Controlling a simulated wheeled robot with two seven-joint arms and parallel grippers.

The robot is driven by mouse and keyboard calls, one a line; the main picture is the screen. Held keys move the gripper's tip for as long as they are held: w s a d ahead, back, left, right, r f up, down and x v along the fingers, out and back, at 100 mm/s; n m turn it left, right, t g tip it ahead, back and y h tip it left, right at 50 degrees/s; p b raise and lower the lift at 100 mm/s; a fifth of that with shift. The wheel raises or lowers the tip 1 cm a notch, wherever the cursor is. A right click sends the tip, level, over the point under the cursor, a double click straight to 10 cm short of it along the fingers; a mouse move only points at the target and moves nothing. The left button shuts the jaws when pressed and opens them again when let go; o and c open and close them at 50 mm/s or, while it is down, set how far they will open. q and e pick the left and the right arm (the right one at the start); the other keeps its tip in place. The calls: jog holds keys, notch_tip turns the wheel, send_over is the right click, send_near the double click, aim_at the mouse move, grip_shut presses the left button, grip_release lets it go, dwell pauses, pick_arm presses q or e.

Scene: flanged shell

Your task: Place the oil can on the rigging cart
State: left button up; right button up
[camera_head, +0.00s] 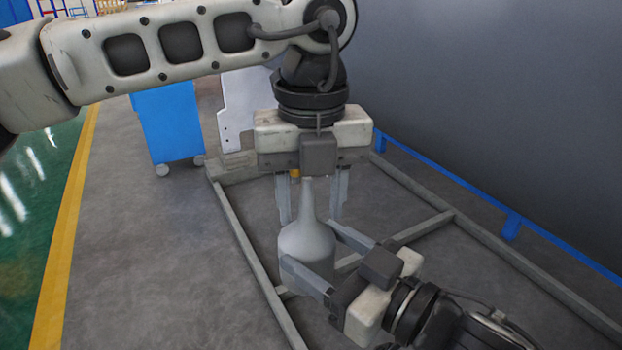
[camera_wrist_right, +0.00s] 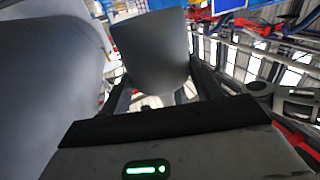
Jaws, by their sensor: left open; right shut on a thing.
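The oil can (camera_head: 306,243) is a plain grey bottle shape with a tapering neck, upright in the head view. My right gripper (camera_head: 309,252) is shut on its body from the lower right. The can also shows as a grey shape between the fingers in the right wrist view (camera_wrist_right: 152,50). My left gripper (camera_head: 311,212) points down from above, open, with its fingers on either side of the can's neck and apart from it. A blue wheeled cabinet (camera_head: 168,122) stands at the upper left; I cannot tell for sure that it is the rigging cart.
A grey beam frame (camera_head: 243,243) lies on the floor below and around the can. A pale panel (camera_head: 247,108) stands behind it. A blue rail (camera_head: 455,180) runs along the dark grey surface at right. Grey floor (camera_head: 150,250) left of the frame is clear.

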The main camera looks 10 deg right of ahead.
pick_arm(q)
grip_shut()
pick_arm(e)
jog(key=o, duration=1.2)
